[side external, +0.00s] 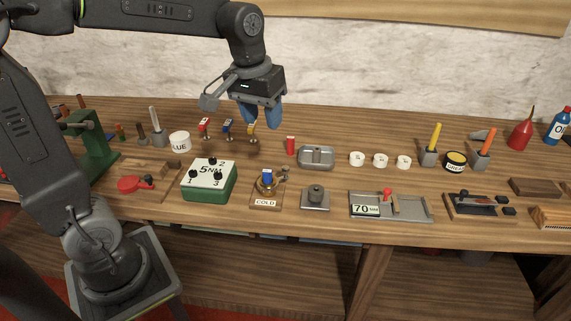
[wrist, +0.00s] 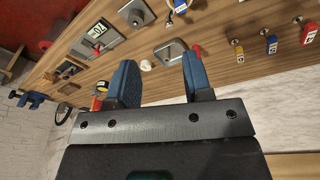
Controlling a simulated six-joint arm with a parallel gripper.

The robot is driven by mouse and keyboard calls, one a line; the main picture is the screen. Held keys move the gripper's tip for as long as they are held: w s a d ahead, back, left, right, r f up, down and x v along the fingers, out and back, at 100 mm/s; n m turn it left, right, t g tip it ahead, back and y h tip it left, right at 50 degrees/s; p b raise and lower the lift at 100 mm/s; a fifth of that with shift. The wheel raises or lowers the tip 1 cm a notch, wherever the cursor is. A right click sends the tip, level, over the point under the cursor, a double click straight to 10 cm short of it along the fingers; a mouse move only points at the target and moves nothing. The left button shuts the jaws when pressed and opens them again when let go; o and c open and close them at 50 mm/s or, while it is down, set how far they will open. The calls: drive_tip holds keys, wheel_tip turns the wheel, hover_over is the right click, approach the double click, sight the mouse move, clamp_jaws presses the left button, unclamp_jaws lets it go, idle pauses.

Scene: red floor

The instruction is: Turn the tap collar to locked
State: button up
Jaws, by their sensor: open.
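The tap (side external: 267,186) stands near the front of the bench behind a COLD label, with a blue collar (side external: 267,175) on its upper part. Any lock marking on the collar is too small to read. In the wrist view the blue part of the tap (wrist: 180,5) shows at the top edge, partly cut off. My gripper (side external: 260,122) has blue fingers and hangs above the back of the bench, behind and well above the tap. In the wrist view my gripper (wrist: 158,62) is open, with nothing between its fingers.
Left of the tap is a green 5NM box (side external: 209,180); right is a grey plate with a knob (side external: 315,198). Keys with coloured tags (side external: 228,127) stand near my gripper.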

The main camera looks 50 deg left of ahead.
sight(286, 167)
drive_tip(key=w+a+f+n+g, duration=0.2)
drive_tip(key=w+a+f+n, duration=0.15)
drive_tip(key=w, duration=0.45)
drive_tip(key=shift+m, duration=0.45)
wheel_tip(286, 167, down, 14)
drive_tip(key=shift+w+f, duration=0.1)
drive_tip(key=shift+w, duration=0.05)
drive_tip(key=shift+d, duration=0.1)
clamp_jaws()
